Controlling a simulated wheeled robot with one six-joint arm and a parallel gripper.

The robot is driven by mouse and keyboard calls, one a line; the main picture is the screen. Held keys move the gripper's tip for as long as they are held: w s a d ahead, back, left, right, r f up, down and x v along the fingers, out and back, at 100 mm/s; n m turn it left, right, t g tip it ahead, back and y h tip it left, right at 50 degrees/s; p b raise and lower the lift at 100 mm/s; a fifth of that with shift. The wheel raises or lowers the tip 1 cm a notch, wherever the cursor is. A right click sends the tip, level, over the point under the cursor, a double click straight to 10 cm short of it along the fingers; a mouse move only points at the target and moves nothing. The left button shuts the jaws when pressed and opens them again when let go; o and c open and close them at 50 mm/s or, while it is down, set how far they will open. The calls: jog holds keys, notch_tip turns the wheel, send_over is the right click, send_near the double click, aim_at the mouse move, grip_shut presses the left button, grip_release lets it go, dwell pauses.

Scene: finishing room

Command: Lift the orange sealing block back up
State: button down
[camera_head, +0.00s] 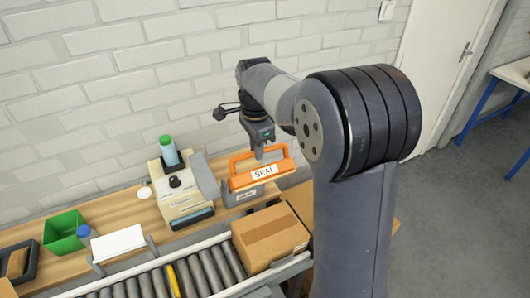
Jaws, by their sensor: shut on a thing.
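The orange sealing block (279,171) carries a white label reading SEAL and has an orange handle along its top. It is at the back of the bench, directly over a grey base (230,199) with a small white label. I cannot tell whether the block touches this base or hangs just above it. My gripper (259,153) comes down from above and is shut on the block's handle. The fingertips are small and partly hidden at the handle.
A cardboard box (268,238) sits in front on the roller conveyor (205,270). A green bin (64,232) and white card (118,244) lie left. A brick wall stands behind.

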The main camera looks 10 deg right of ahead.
jog(key=shift+g, duration=0.5)
jog(key=shift+w+a+r+p, duration=0.15)
jog(key=shift+w+a, duration=0.1)
jog(key=shift+w, duration=0.45)
jog(key=shift+w+a+r+p, duration=0.15)
jog(key=shift+w+a+r, duration=0.1)
jog(key=shift+w, duration=0.5)
jog(key=shift+w+a+r+p, duration=0.15)
jog(key=shift+w+a, duration=0.1)
jog(key=shift+w, duration=0.45)
jog(key=shift+w+r, duration=0.1)
jog(key=shift+r, duration=0.05)
jog(key=c, duration=1.8)
grip_release()
jog(key=shift+w, duration=0.1)
jog(key=shift+o, duration=0.8)
jog(key=shift+w+a+f, duration=0.15)
jog(key=shift+w+f, duration=0.05)
jog(key=shift+w, duration=0.15)
jog(key=shift+o, duration=1.2)
jog(key=shift+r, duration=0.1)
notch_tip(320, 180, up, 11)
jog(key=shift+w+f, duration=0.2)
